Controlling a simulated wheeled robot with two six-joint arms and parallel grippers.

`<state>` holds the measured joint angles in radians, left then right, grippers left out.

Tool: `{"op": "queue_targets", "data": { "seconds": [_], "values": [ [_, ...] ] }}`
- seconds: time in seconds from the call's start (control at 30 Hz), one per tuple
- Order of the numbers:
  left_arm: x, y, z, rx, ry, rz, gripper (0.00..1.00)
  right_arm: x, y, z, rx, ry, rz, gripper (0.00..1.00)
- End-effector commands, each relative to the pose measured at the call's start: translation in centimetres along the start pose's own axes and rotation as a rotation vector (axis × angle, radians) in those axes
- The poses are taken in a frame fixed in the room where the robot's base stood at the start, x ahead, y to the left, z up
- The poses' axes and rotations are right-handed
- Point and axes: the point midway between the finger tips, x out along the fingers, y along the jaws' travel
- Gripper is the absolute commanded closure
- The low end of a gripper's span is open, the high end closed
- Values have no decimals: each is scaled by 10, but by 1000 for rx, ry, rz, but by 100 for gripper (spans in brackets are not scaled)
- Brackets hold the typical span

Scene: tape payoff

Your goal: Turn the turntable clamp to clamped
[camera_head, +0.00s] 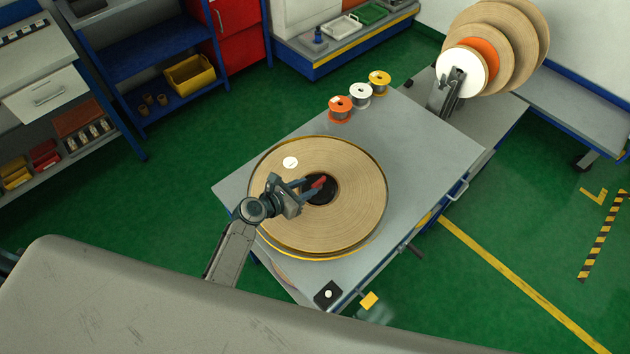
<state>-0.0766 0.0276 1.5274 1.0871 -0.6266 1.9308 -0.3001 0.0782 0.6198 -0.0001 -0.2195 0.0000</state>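A large tan tape roll (358,212) lies flat on the turntable, whose yellow rim (292,253) shows at its lower edge. The dark turntable clamp hub (322,197) sits in the roll's centre, with a red lever (319,181) on top. My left gripper (311,188) reaches over the roll from the lower left. Its two dark fingers look spread apart, with their tips close to the red lever. I cannot tell whether they touch it. Part of the hub is hidden behind the fingers. My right gripper is not in view.
The grey cart top (425,150) carries orange, white and yellow spools (340,108) behind the roll. Large upright reels (500,50) stand at the upper right. A black box with a white button (328,294) sits at the cart's front corner. Green floor lies around it.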

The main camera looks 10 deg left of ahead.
Motion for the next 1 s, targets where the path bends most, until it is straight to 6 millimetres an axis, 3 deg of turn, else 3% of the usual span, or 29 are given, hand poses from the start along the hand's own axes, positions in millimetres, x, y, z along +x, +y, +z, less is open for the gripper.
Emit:
{"op": "queue_targets", "data": {
  "seconds": [0.1, 0.3, 0.67, 0.83, 1.0],
  "values": [
    [21, 0, 2, -2, 0, 0, 67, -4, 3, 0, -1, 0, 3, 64],
    [42, 0, 0, 1, 1, 0, 67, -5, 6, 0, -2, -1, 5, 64],
    [46, 0, -1, 2, 1, 0, 67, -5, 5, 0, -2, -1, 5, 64],
    [46, 0, -1, 2, 1, 0, 99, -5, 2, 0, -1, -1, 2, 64],
    [46, 0, -1, 3, 1, 0, 100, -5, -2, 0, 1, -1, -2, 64]
  ]
}}
